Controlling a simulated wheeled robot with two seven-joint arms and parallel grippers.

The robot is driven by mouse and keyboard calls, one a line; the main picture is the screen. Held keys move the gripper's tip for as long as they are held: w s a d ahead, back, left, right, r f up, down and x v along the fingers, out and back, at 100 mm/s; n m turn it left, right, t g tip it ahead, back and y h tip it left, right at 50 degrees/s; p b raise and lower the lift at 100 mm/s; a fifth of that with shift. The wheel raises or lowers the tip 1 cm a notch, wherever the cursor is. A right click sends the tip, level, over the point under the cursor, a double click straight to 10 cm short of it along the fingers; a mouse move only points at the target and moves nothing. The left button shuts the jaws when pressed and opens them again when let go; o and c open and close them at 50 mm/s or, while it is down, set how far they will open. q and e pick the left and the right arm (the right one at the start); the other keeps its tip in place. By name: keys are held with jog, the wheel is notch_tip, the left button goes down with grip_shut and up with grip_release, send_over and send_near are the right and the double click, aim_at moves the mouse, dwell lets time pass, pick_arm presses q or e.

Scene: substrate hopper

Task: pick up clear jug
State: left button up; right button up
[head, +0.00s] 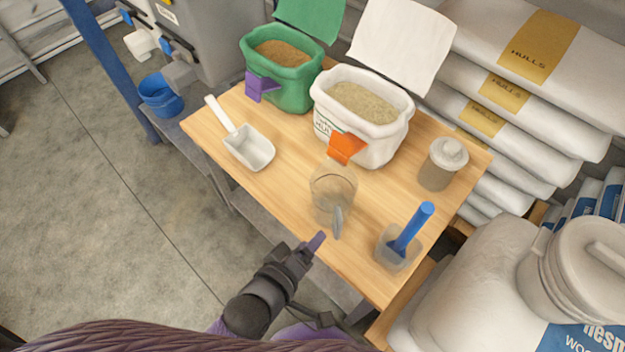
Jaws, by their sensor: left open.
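The clear jug (332,188) stands on the wooden table (290,204) near its front edge, in the middle of the head view. It is see-through, and its grey handle (338,222) points toward me. My left gripper (315,243) is open, just short of the table's front edge, below and slightly left of the handle. It appears apart from the jug. One purple finger shows clearly; the other is hard to make out. My right gripper is not in view.
A white scoop (248,147) lies left. Right are a lidded jar (440,165) and a clear cup (394,256) holding a blue-handled tool (412,228). Bare wood lies between.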

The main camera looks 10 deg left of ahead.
aim_at(333, 206)
pick_arm(q)
jog(key=b+x, duration=0.2)
jog(key=x, duration=0.2)
jog(key=b+x, duration=0.3)
jog(key=x, duration=0.2)
jog(key=shift+d+f, duration=0.2)
jog(key=shift+d, duration=0.35)
jog(key=shift+r, duration=0.1)
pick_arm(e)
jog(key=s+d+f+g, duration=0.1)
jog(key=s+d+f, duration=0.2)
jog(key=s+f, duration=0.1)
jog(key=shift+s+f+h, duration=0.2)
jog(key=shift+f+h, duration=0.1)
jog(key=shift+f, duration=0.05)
pick_arm(q)
grip_shut()
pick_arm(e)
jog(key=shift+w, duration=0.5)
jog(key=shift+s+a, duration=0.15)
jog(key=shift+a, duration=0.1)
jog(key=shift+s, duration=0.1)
